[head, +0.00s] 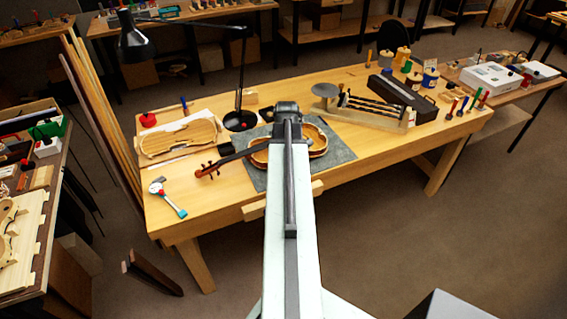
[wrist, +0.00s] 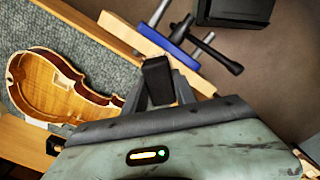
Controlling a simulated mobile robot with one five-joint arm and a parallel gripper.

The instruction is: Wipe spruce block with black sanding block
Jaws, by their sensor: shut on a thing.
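My gripper (wrist: 172,86) is shut on a small black block, the black sanding block (wrist: 158,76), which sticks up between its fingers in the wrist view. The gripper is over the bench near its front edge, close to the violin body. In the head view my own arm hides the gripper and the sanding block. A small pale wooden block (head: 251,98), which may be the spruce block, lies at the back of the bench in the head view. It is apart from the violin, and I cannot see it in the wrist view.
The violin (head: 318,140) lies on a grey mat (head: 345,155); its body also shows in the wrist view (wrist: 62,88). A blue-and-grey vise (wrist: 170,42) juts from the front edge. A black lamp (head: 240,120) and a pale violin plate (head: 180,136) stand left. Front right is clear.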

